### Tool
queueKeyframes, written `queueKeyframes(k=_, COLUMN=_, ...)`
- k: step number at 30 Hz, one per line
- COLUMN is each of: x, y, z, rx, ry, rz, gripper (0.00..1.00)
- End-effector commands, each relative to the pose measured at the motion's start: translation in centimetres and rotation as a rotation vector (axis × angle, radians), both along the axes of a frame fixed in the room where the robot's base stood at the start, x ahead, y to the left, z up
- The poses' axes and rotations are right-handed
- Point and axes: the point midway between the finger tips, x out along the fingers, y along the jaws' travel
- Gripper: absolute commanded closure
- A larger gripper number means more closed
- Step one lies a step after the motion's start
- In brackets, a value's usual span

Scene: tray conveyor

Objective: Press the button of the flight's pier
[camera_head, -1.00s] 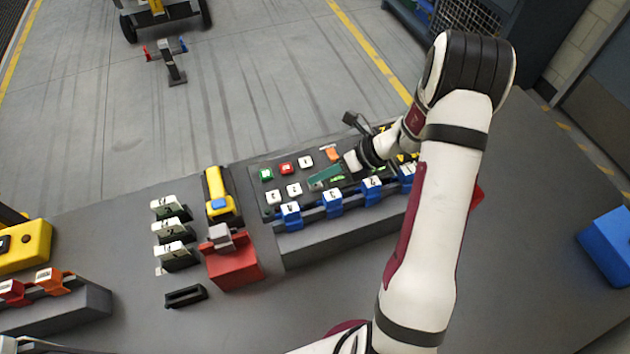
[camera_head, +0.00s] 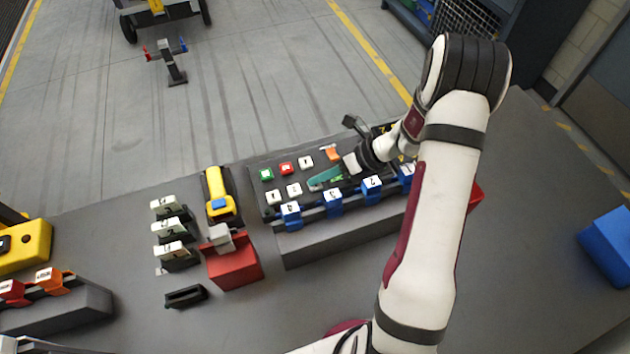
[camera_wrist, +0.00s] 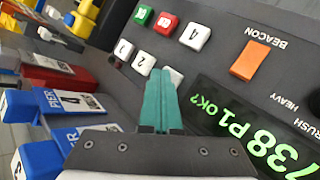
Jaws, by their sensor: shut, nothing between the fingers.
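The button panel (camera_head: 262,208) carries a green button (camera_wrist: 143,14), a red button (camera_wrist: 166,22) and several white ones. White buttons marked 3 (camera_wrist: 124,48) and 2 (camera_wrist: 143,62) show in the wrist view. One more white button (camera_wrist: 174,78) in that row is partly hidden behind my fingertips. The lit display (camera_wrist: 245,130) reads "738 P1 OK?". My gripper (camera_head: 316,184) has its teal fingers shut and empty, over the panel; it also fills the middle of the wrist view (camera_wrist: 160,85). I cannot tell whether the fingertips touch the partly hidden button.
An orange BEACON switch (camera_wrist: 250,60) sits above the display. Blue pier blocks (camera_head: 333,202) line the panel's front edge. A red box (camera_head: 233,268), a yellow scanner (camera_head: 213,185) and white-tagged holders (camera_head: 172,230) stand left of the panel. The right table is mostly clear.

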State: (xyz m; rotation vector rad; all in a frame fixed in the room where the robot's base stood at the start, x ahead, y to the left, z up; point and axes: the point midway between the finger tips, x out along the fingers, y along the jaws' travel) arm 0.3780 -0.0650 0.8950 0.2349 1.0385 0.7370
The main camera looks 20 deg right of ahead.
Motion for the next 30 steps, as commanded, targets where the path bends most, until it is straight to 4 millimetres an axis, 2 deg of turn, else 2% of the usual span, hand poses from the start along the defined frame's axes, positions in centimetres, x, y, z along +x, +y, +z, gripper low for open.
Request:
queueKeyframes(k=11, x=0.0, y=0.0, z=-0.1, rx=0.000, ry=0.001, rz=0.001, gripper=1.00)
queueKeyframes(k=21, x=0.0, y=0.0, z=1.5, rx=0.000, ry=0.001, rz=0.001, gripper=1.00)
queueKeyframes(k=30, x=-0.1, y=0.0, z=1.7, rx=0.000, ry=0.001, rz=0.001, gripper=1.00)
